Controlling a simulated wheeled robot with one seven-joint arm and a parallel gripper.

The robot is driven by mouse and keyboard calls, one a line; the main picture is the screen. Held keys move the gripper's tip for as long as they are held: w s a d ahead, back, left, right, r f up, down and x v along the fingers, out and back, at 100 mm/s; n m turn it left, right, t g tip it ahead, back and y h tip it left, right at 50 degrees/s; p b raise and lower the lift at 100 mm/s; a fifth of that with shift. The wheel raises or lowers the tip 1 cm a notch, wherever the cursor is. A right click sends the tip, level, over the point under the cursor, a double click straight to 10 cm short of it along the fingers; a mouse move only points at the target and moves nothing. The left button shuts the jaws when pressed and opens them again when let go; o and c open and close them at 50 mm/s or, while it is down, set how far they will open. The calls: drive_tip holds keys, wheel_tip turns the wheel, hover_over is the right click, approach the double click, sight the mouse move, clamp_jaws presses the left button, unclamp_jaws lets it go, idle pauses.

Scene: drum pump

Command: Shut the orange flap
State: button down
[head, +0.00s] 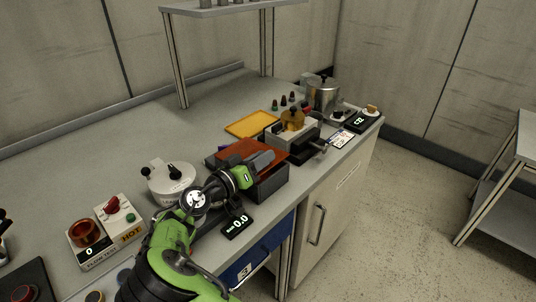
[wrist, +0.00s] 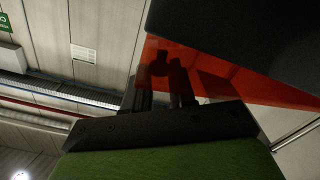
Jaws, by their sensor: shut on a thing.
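The orange flap (head: 243,144) lies over the dark grey box (head: 268,187) in the middle of the bench. It looks partly raised, but my gripper hides much of it and I cannot tell its exact angle. My gripper (head: 264,160) is at the flap, above the box. In the wrist view the two dark fingers of my gripper (wrist: 165,78) are close together against the orange flap (wrist: 225,85). They are shut on it, though the exact spot of contact is dark. A large dark shape covers the upper right of the wrist view.
A white round device (head: 172,182) stands left of my gripper, and a small display (head: 236,226) in front. A yellow tray (head: 252,124) lies behind the box.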

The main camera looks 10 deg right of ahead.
drive_tip(key=shift+s+d+f, duration=0.1)
drive_tip(key=shift+f, duration=0.3)
drive_tip(key=c, duration=1)
unclamp_jaws()
drive_tip(key=shift+r, duration=0.1)
drive_tip(key=shift+o, duration=0.2)
drive_tip(key=p+v, duration=0.3)
drive_tip(key=v, duration=1.2)
drive_tip(key=shift+s+a, duration=0.25)
drive_tip(key=shift+a, duration=0.05)
